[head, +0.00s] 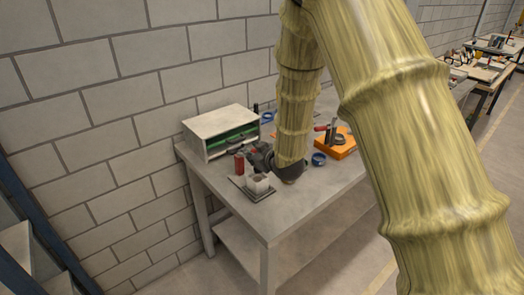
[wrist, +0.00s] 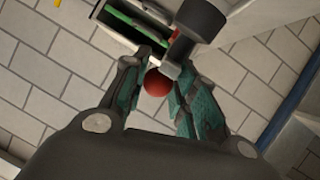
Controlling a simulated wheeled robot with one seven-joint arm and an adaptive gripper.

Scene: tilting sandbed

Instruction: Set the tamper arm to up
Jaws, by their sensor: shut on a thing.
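My gripper (head: 262,158) is at the left part of the table, beside and just behind a small grey tray (head: 262,194) with a pale block-like piece (head: 258,183) on it. In the wrist view my gripper (wrist: 160,78) has its teal fingers closed around a red ball knob (wrist: 156,83). A dark grey cylinder on a short stem (wrist: 202,18) reaches down close to the knob; it looks like part of the tamper arm, but the joint between them is hidden. In the head view my arm and gripper hide most of the tamper arm, so its angle cannot be told.
A grey open-fronted box (head: 222,128) with green items stands behind, against the wall. A red cylinder (head: 239,163) stands left of my gripper. A blue ring (head: 318,159) and an orange tray (head: 338,147) with tools lie to the right. The front right tabletop is clear.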

